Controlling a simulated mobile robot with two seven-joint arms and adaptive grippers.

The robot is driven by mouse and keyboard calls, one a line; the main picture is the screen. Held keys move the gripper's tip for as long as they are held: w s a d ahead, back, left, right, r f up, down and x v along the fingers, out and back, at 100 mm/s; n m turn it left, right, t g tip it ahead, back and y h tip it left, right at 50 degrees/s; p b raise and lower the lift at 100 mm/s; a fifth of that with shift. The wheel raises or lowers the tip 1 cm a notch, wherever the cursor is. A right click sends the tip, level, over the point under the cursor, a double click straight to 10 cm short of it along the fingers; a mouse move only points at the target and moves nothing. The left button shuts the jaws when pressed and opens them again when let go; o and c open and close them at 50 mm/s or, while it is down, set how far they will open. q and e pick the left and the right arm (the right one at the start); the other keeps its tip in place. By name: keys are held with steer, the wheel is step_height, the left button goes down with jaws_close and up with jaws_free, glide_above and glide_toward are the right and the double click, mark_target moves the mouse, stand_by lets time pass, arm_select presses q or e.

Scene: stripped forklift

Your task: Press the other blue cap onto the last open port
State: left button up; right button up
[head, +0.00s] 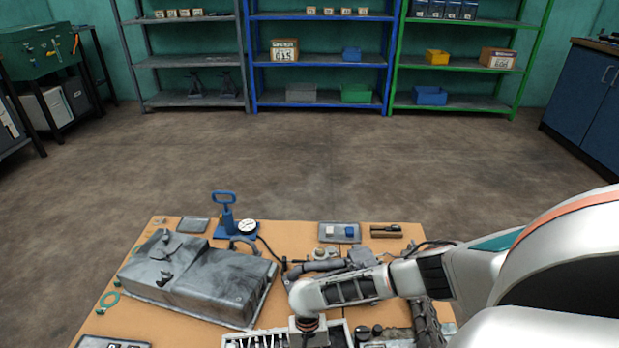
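A small blue piece (349,231), possibly a cap, lies in a small grey tray (340,240) at the back of the table, beside a white piece. The open port cannot be made out; a grey valve-like assembly with hoses (345,262) lies mid-table, partly hidden by my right arm. A large grey metal housing (198,278) with dark fittings on top lies to its left. My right arm comes in from the right and its wrist points down over the front of the table. My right gripper (307,338) is cut off by the bottom edge; its fingertips are out of sight. My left gripper is not in view.
A blue hand pump (225,218) with a round gauge (247,226) stands at the back. A parts tray (262,340) is at the front, near dark round pieces (370,331). Shelves stand far behind, across open floor.

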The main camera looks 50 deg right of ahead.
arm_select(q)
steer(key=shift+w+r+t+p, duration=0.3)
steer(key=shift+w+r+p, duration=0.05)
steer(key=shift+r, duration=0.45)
arm_select(e)
steer(key=shift+f, duration=0.45)
stand_by(1.5)
steer(key=o, duration=0.8)
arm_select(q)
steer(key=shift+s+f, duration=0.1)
